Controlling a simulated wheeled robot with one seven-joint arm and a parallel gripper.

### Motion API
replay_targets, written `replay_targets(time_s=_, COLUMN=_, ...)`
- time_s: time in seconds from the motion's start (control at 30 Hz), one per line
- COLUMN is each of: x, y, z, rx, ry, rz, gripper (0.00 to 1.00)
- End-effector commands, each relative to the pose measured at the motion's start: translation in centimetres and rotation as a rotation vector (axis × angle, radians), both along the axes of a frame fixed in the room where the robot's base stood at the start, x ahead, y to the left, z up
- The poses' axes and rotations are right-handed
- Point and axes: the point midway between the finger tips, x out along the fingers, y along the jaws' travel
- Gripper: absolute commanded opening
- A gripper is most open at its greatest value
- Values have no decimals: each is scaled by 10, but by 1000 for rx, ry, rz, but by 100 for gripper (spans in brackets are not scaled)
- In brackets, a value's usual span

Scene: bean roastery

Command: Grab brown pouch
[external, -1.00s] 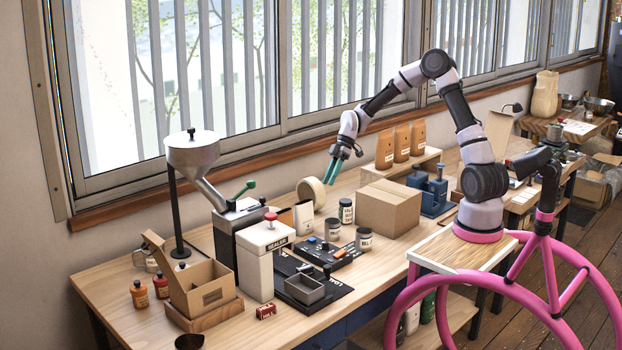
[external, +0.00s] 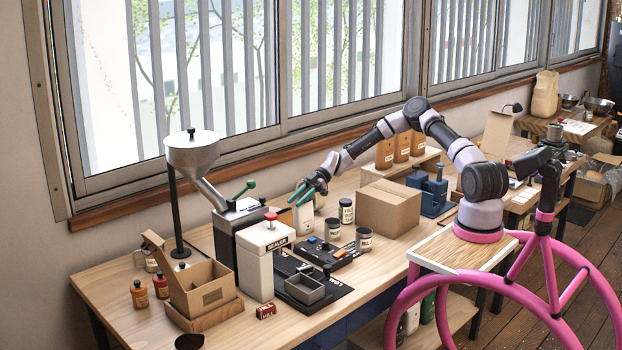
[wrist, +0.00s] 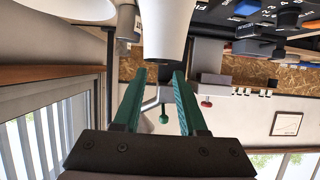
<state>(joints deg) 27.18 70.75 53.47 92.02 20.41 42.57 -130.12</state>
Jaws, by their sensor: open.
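Three brown pouches (external: 402,144) stand in a row on a small wooden riser at the back of the bench, right of my gripper. Another small brown item (external: 284,217), partly hidden, stands beside a white pouch (external: 304,219); I cannot tell whether it is a pouch. My gripper (external: 303,193) is open, its green fingers just above the white pouch. In the wrist view my gripper (wrist: 158,95) has its fingers apart, with a pale white object (wrist: 163,30) ahead between them. No brown pouch is clear in the wrist view.
The sealer (external: 262,255) and the funnel (external: 192,152) stand to the left. Jars (external: 346,211) and a cardboard box (external: 388,210) stand to the right of my gripper. The window is behind.

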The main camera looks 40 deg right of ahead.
Motion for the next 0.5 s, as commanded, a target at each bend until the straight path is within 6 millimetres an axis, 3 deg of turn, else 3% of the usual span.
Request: replay_targets(time_s=0.5, x=0, y=55, z=-29, rx=-2, ry=2, rz=0, gripper=41)
